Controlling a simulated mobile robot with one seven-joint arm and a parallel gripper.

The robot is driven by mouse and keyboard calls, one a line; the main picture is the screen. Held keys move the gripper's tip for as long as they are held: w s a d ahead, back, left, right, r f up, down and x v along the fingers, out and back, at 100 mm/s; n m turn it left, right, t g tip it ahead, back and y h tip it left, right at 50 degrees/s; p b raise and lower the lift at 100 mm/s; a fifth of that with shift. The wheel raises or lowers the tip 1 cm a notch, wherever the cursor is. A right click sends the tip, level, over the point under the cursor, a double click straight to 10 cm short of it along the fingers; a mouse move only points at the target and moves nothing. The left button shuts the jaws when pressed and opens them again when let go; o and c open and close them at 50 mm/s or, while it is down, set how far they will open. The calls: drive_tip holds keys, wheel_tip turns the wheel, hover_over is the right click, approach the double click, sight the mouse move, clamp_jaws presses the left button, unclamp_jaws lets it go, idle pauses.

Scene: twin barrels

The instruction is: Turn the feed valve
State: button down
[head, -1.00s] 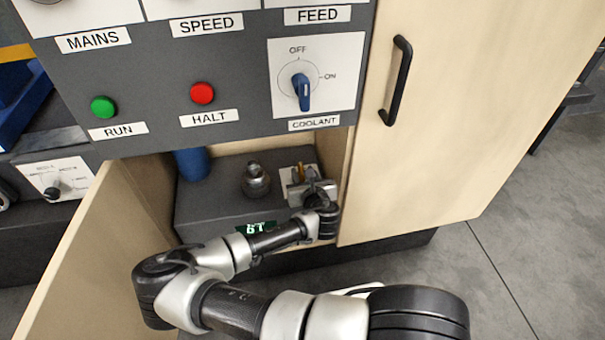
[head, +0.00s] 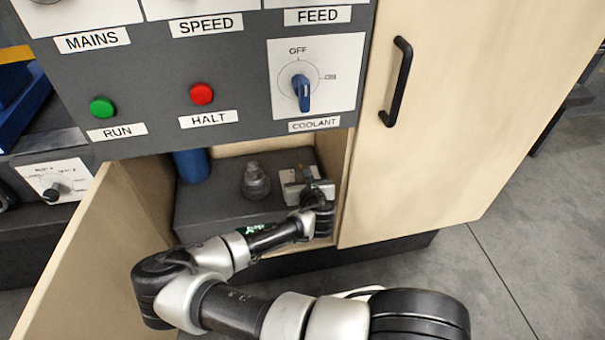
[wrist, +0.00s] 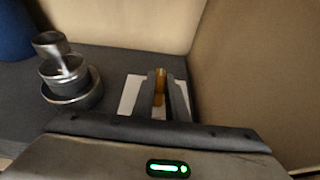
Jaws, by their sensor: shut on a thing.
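The feed valve appears to be the fitting with an orange handle (wrist: 160,82) and a white plate (wrist: 129,95) behind it, inside the open lower cabinet. In the wrist view my gripper (wrist: 162,92) has one finger on each side of the handle and is shut on it. The fingers hide most of the handle and part of the plate. In the head view my gripper (head: 302,178) reaches into the cabinet's right side, and the handle is hardly visible.
A round metal fitting (head: 255,181) stands left of my gripper on the dark grey block (head: 215,205). A blue cylinder (head: 191,164) is farther left. The cabinet's right wall is close to my gripper. An open door (head: 95,245) stands at left; the control panel overhangs above.

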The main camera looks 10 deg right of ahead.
drive_tip(key=shift+a+f, duration=0.1)
drive_tip(key=m+h+b, duration=0.1)
drive_tip(key=m+h, duration=0.1)
drive_tip(key=a+m+g+h+b, duration=0.1)
drive_tip(key=m+h+b, duration=0.1)
drive_tip(key=shift+w+f+h, duration=0.1)
drive_tip(key=shift+f+h, duration=0.05)
drive_tip(key=shift+h, duration=0.15)
drive_tip(key=m+g+h+b, duration=0.1)
drive_tip(key=m+h, duration=0.1)
drive_tip(key=m+g+h, duration=0.1)
drive_tip(key=m+h, duration=0.1)
drive_tip(key=shift+w+a+g+b, duration=0.15)
drive_tip(key=shift+w+g+b, duration=0.05)
drive_tip(key=shift+g+b, duration=0.15)
drive_tip(key=shift+m+g+h, duration=0.7)
drive_tip(key=shift+m+g, duration=0.05)
drive_tip(key=shift+m, duration=0.15)
drive_tip(key=c, duration=1.8)
unclamp_jaws()
drive_tip(key=shift+r, duration=0.2)
drive_tip(key=shift+o, duration=0.2)
drive_tip(key=p+v, duration=0.4)
drive_tip(key=v, duration=1.3)
drive_tip(key=shift+a, duration=0.35)
drive_tip(key=shift+w, duration=0.1)
